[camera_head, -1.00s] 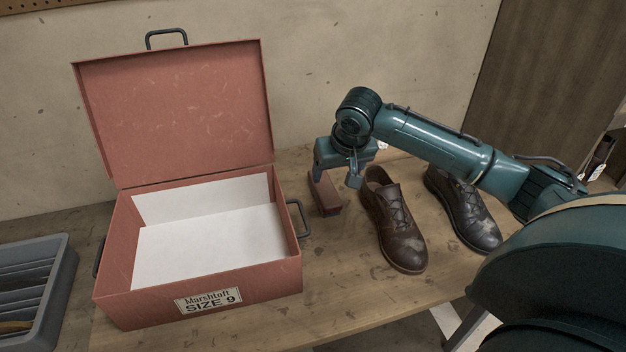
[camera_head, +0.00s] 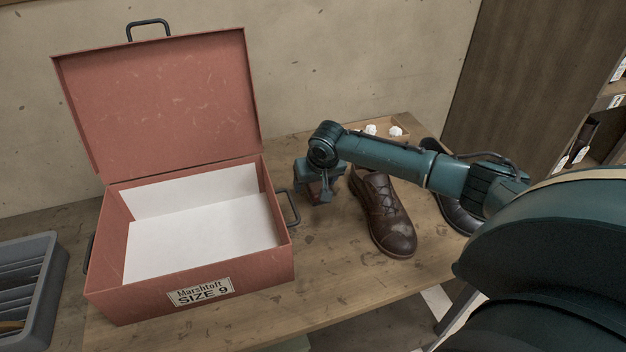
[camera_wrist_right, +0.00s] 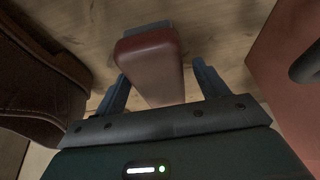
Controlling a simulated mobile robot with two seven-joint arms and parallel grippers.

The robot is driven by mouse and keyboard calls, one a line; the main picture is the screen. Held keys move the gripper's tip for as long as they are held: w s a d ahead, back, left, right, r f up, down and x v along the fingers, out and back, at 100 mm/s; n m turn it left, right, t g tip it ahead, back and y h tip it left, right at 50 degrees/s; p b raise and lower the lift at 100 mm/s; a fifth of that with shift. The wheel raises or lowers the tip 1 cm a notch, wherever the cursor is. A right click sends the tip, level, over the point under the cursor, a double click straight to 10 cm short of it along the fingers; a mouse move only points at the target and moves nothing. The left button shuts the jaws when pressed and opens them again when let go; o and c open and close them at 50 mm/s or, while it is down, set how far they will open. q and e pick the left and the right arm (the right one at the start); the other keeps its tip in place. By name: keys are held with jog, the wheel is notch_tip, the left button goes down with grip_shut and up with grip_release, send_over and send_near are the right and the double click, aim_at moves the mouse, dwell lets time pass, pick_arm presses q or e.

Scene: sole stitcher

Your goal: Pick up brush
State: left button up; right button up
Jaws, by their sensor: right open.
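The brush is a reddish-brown block (camera_wrist_right: 150,65) in the right wrist view. It lies on the wooden table between the two fingers of my right gripper (camera_wrist_right: 160,88). The fingers stand apart on either side of it, with a gap visible on the right side. In the head view my right gripper (camera_head: 318,194) is low over the table, between the box and the brown shoe, and hides most of the brush. I cannot see bristles. My left gripper is not in view.
An open red box (camera_head: 200,300) with white paper inside stands left of the gripper, its side handle (camera_head: 290,208) close by. A brown shoe (camera_head: 385,222) is just right of the gripper. A black shoe (camera_head: 455,215) is partly behind my arm. A grey rack (camera_head: 45,285) is far left.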

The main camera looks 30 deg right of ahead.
jog(key=shift+f, duration=0.15)
jog(key=c, duration=1.1)
notch_tip(320, 180, up, 10)
jog(key=shift+r, duration=0.1)
jog(key=o, duration=0.5)
jog(key=shift+c, duration=0.2)
jog(key=c, duration=0.3)
